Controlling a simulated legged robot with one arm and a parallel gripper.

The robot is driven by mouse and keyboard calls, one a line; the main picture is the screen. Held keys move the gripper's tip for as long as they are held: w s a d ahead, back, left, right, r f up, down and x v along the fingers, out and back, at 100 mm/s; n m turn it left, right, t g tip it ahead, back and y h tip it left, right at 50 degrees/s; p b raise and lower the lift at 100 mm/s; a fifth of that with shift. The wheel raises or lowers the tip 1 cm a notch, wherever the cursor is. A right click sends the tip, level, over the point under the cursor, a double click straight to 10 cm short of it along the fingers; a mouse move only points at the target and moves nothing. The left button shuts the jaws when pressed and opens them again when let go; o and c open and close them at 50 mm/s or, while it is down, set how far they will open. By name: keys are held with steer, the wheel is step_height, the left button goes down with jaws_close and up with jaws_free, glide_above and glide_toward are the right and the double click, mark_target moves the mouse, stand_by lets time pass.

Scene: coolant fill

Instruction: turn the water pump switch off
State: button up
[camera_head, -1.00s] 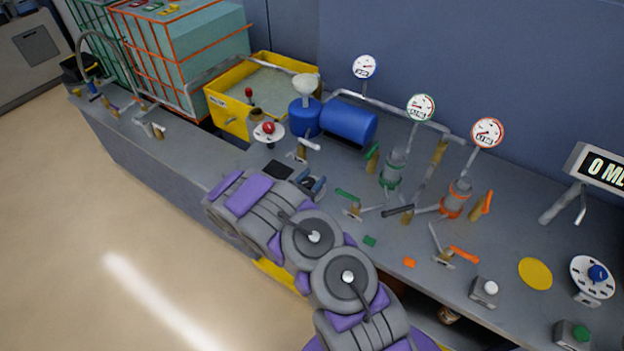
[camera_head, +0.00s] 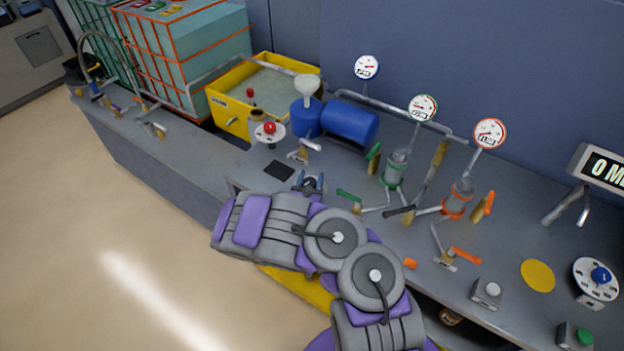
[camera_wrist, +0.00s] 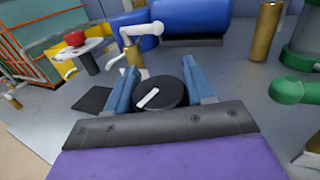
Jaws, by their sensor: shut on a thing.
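A round black knob (camera_wrist: 172,92) with a white pointer line, slanting up to the right, shows in the wrist view. It appears to be the pump switch, but no label on it is readable. My gripper (camera_wrist: 158,82) has its two blue fingers on the knob's left and right sides, shut on it. In the head view my gripper (camera_head: 311,183) is at the front edge of the bench, and the knob is mostly hidden between the fingers.
A black square (camera_head: 279,171) lies left of my gripper. A white-handled valve (camera_head: 303,152) and the blue tank (camera_head: 349,123) stand behind. A green-handled valve (camera_head: 352,198) is close on the right. Gauges (camera_head: 423,108) stand along the back.

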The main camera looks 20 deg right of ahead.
steer(key=n+t+y, duration=0.1)
steer(key=n+y, duration=0.1)
steer(key=y, duration=0.1)
steer(key=shift+w+a+n+t+y+p, duration=0.1)
steer(key=shift+a+n+t+y+p, duration=0.05)
steer(key=shift+n+t+y+p, duration=0.2)
steer(key=shift+a+n+t+y, duration=0.1)
steer(key=shift+n+t+y, duration=0.35)
steer(key=shift+n+y, duration=0.5)
steer(key=y+b, duration=0.1)
steer(key=n+y, duration=0.1)
steer(key=y, duration=0.1)
steer(key=shift+w+a+f+t+b, duration=0.1)
steer(key=shift+f+t+b, duration=0.05)
steer(key=shift+t+b, duration=0.2)
steer(key=n+y+b, duration=0.2)
steer(key=y+b, duration=0.1)
steer(key=shift+a, duration=0.3)
steer(key=shift+r+n+y+b, duration=0.2)
steer(key=shift+n+y+b, duration=0.2)
steer(key=shift+y, duration=0.1)
steer(key=shift+a+y, duration=0.1)
steer(key=shift+y, duration=0.2)
steer(key=o, duration=1)
